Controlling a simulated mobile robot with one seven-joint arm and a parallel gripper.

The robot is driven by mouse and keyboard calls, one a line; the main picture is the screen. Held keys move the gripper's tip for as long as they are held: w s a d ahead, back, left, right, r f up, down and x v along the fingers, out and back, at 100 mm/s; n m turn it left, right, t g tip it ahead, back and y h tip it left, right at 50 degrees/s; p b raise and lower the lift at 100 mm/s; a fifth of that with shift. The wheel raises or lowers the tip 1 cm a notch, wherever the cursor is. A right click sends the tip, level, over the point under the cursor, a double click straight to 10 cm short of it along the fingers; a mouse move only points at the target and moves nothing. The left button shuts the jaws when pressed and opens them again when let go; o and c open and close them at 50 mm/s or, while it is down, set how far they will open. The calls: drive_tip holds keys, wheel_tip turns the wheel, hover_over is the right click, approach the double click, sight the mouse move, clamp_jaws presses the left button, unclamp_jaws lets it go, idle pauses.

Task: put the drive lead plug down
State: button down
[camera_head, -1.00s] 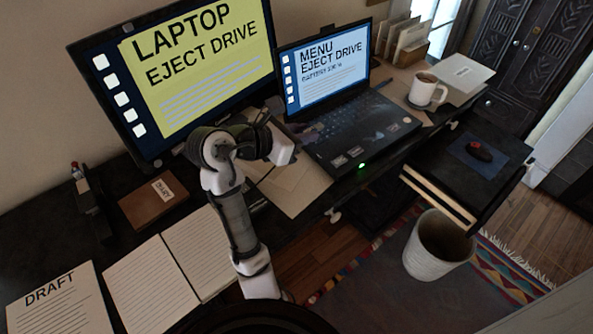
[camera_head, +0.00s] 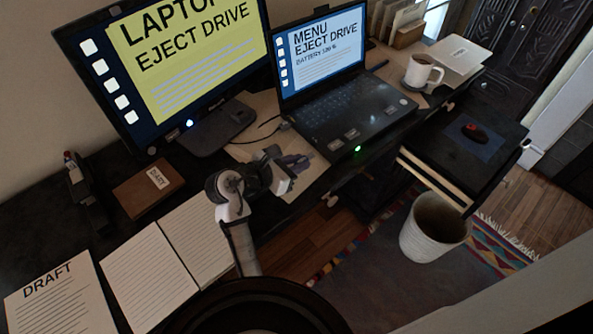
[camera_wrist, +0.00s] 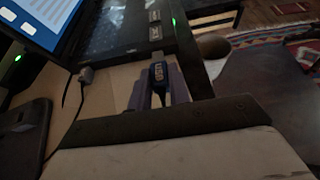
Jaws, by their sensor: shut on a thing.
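The drive lead plug (camera_wrist: 158,76) is dark blue with a USB label and a pale metal tip, seen in the wrist view. My gripper (camera_wrist: 160,88) is shut on it, with purplish fingers on both sides. In the head view my gripper (camera_head: 294,164) is over the tan folder and papers (camera_head: 310,186), just in front of the laptop's near left edge. The laptop (camera_head: 345,122) is open on the desk. The plug's tip points toward the laptop edge; I cannot tell whether they touch. In the head view the plug is too small to make out.
The monitor (camera_head: 170,70) stands at the back left. An open notebook (camera_head: 165,265), a diary (camera_head: 148,187) and a mug (camera_head: 420,72) are on the desk. A bin (camera_head: 432,228) stands on the floor.

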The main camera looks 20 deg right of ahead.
drive_tip(key=shift+f, duration=1.8)
drive_tip(key=shift+f, duration=0.15)
drive_tip(key=shift+f+p, duration=0.3)
drive_tip(key=shift+f, duration=0.15)
drive_tip(key=c, duration=1.3)
unclamp_jaws()
drive_tip(key=shift+r, duration=0.3)
drive_tip(key=v, duration=0.4)
drive_tip(key=b+v, duration=0.1)
drive_tip(key=v, duration=0.6)
drive_tip(key=shift+a+r, duration=0.2)
drive_tip(key=shift+r, duration=0.2)
drive_tip(key=shift+s+a+r, duration=0.1)
drive_tip(key=shift+s+a, duration=0.05)
drive_tip(key=shift+a, duration=0.1)
